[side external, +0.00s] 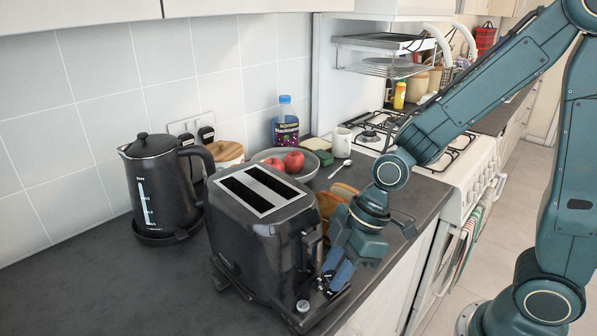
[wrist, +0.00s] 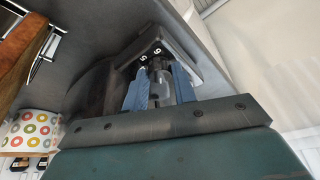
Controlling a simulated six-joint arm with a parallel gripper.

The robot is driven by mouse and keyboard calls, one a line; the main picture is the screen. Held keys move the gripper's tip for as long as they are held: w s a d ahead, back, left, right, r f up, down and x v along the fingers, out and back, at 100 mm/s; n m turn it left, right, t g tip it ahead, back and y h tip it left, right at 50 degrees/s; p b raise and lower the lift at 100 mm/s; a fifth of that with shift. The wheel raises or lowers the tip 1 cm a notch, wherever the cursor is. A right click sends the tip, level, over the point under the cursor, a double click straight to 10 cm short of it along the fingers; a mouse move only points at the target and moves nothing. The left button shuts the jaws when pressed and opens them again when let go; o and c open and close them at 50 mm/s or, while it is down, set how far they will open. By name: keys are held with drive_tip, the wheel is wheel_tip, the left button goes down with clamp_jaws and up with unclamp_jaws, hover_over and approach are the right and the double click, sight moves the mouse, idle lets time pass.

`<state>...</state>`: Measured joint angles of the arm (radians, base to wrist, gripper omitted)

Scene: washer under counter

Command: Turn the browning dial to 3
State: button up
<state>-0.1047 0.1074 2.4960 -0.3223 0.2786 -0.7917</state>
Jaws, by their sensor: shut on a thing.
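The black toaster (side external: 262,240) stands on the dark counter with two empty slots on top. My gripper (side external: 332,280) is at the lower part of its right end, pointing down and left. In the side view the fingers cover the dial.
A small silver knob (side external: 302,306) sits near the toaster's front corner. A black kettle (side external: 160,185) stands left of the toaster. Bread slices (side external: 335,198), a bowl with red apples (side external: 294,162) and a white mug (side external: 341,142) are behind. The counter's front edge lies close right of my gripper.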

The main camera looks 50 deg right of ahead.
drive_tip(key=shift+s+a+m+t+h, duration=0.1)
drive_tip(key=shift+m+t+h, duration=0.35)
drive_tip(key=shift+m, duration=1)
drive_tip(key=shift+a+m+t+h, duration=0.1)
drive_tip(key=shift+m+t+h, duration=0.3)
drive_tip(key=shift+m, duration=1.05)
drive_tip(key=o, duration=1)
drive_tip(key=shift+r, duration=0.15)
drive_tip(key=v, duration=1.3)
drive_tip(key=shift+d+r, duration=0.25)
drive_tip(key=shift+s+d, duration=0.1)
drive_tip(key=shift+s, duration=0.1)
